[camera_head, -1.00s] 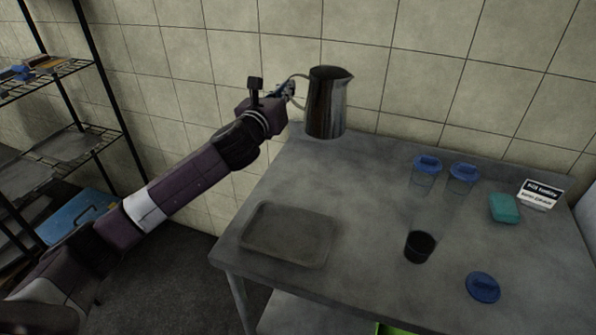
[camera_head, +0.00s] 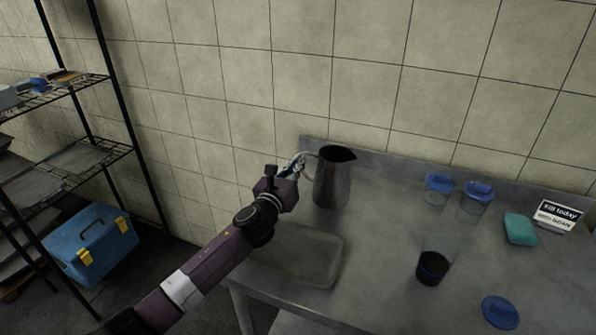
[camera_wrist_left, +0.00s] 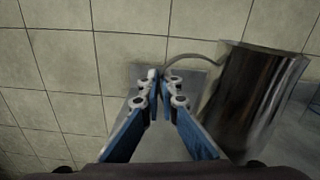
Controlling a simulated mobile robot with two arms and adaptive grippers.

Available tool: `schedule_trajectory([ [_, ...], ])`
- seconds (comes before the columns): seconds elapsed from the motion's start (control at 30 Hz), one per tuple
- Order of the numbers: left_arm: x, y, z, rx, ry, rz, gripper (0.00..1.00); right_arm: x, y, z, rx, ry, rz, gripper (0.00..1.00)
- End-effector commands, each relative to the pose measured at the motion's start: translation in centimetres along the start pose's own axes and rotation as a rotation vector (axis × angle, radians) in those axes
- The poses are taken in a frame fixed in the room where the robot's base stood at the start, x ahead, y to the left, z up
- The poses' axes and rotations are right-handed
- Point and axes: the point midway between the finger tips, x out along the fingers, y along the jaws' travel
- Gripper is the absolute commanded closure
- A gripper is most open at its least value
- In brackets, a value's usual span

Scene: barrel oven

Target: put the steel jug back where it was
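The steel jug (camera_head: 332,180) is upright at the back left of the metal table, close to the wall. Its base is at or very near the tabletop; I cannot tell whether it touches. My left gripper (camera_head: 298,165) is at the jug's handle, on the jug's left side. In the left wrist view the blue fingers (camera_wrist_left: 157,78) close together on the thin handle, with the jug body (camera_wrist_left: 248,100) to the right. The lower part of the handle is hidden behind the fingers. My right gripper is not in view.
A shallow tray (camera_head: 318,262) lies on the table (camera_head: 385,220) in front of the jug, partly behind my left arm. To the right are blue-lidded clear containers (camera_head: 474,200), a dark-bottomed cup (camera_head: 432,267), a loose blue lid (camera_head: 500,312), a teal block (camera_head: 520,229) and a sign (camera_head: 557,215).

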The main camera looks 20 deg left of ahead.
Motion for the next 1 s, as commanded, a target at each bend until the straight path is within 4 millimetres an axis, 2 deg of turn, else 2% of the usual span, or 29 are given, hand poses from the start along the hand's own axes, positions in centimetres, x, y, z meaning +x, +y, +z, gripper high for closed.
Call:
schedule_trajectory([
  [0.03, 0.0, 0.1, -1.2, -0.005, 0.001, 0.000, 1.00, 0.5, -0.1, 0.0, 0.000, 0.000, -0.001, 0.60],
  [0.1, 0.0, 0.2, -1.8, -0.004, 0.000, 0.001, 1.00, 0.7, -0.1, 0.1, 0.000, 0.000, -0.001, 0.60],
  [0.33, 0.0, 0.2, -2.0, 0.000, -0.001, -0.001, 1.00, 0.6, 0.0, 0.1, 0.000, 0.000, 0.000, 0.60],
  [0.5, 0.0, 0.3, -2.1, 0.001, 0.002, 0.000, 0.79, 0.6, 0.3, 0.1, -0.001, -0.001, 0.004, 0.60],
  [0.83, -0.2, 0.3, -2.1, 0.001, 0.002, 0.001, 0.78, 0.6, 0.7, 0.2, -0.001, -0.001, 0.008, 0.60],
  [1.0, -1.8, 0.4, -2.1, 0.002, 0.002, 0.000, 0.78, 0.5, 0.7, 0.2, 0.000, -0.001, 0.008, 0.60],
])
